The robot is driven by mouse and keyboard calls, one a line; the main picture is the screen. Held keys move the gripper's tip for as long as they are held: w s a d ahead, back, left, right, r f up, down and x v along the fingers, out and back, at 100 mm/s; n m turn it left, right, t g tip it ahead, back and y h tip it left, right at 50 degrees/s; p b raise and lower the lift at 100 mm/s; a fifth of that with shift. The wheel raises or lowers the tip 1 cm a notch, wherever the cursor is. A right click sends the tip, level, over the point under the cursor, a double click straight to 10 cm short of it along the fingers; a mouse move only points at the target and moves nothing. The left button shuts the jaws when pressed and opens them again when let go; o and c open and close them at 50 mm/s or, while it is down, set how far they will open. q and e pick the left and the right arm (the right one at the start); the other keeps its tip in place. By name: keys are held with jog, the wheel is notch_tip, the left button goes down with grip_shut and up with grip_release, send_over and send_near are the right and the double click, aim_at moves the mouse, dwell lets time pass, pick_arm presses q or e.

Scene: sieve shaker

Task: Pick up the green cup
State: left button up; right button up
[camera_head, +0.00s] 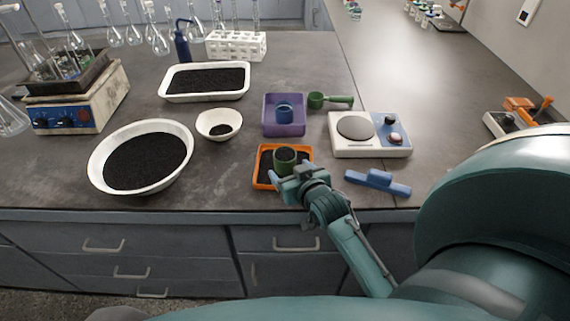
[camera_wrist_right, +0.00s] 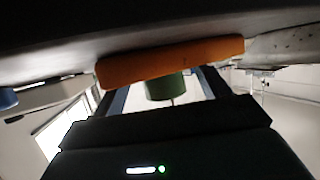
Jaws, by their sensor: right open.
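The green cup (camera_head: 284,164) stands upright in the orange tray (camera_head: 261,180), with dark grains showing in its top. My right gripper (camera_head: 296,178) is open at the near side of the tray, close to the cup, and hides part of the tray's front. In the right wrist view the green cup (camera_wrist_right: 165,88) shows between my two spread fingers, below the orange tray edge (camera_wrist_right: 170,62). I cannot tell whether the fingers touch the cup. My left gripper is not in view.
A purple tray (camera_head: 297,129) with a blue cup (camera_head: 285,109) and a green scoop (camera_head: 330,100) lie behind. A scale (camera_head: 365,149) and a blue bar-shaped thing (camera_head: 378,182) are to the right. A small white bowl (camera_head: 204,128) and a large bowl (camera_head: 96,172) stand left.

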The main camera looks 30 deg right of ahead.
jog(key=shift+x, duration=1.15)
jog(key=c, duration=1.1)
